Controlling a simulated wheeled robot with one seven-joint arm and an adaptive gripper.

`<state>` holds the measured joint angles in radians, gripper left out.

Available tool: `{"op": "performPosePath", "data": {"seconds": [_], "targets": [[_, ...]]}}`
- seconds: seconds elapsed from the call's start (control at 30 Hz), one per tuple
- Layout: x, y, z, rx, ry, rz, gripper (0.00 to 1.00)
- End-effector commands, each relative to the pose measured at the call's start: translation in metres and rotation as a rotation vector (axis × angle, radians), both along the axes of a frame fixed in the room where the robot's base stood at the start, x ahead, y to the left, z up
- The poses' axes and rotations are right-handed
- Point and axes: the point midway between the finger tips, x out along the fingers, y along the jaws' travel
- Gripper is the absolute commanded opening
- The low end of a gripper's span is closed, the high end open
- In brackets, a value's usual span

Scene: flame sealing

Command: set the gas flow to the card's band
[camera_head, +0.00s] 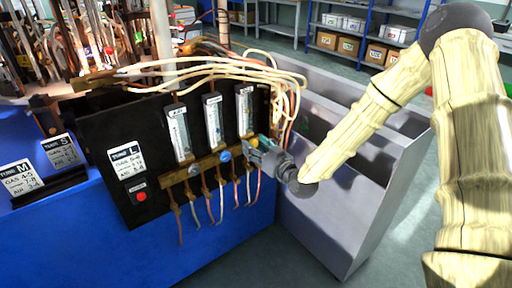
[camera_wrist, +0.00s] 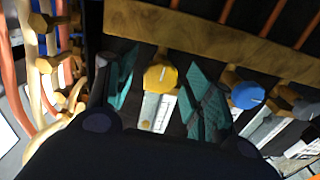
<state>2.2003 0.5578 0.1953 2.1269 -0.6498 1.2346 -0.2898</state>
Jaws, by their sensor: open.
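The black gas panel (camera_head: 145,125) carries three upright flow tubes, the left one (camera_head: 180,134), the middle one (camera_head: 213,121) and the right one (camera_head: 244,110). Below them on a brass bar sit a grey knob (camera_head: 194,170), a blue knob (camera_head: 223,156) and a yellow knob (camera_wrist: 160,77). A card (camera_head: 127,161) on the panel reads "TUBE L" with gas and air bands too small to read surely. My gripper (camera_head: 258,146) is open at the right end of the bar. In the wrist view its teal fingers stand either side of the yellow knob, with visible gaps. Float heights are unreadable.
The blue knob (camera_wrist: 246,95) is close beside one finger in the wrist view. Hoses hang under the bar and loop above the panel. Cards for tubes M (camera_head: 22,178) and S (camera_head: 62,151) stand at left. A grey bin (camera_head: 335,205) stands right of the panel.

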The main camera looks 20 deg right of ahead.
Motion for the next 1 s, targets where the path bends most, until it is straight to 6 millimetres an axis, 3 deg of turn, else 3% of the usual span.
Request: {"op": "performPosePath", "data": {"seconds": [0.07,0.3,0.53,1.0], "targets": [[-0.0001,0.0000,0.0000,0.000,0.000,0.000,0.49],[-0.0002,-0.0001,0.0000,0.000,0.000,0.000,0.06],[-0.0002,-0.0006,0.0001,0.043,0.016,-0.001,0.06],[-0.0002,-0.0006,-0.0004,0.339,0.124,-0.001,0.06]]}}
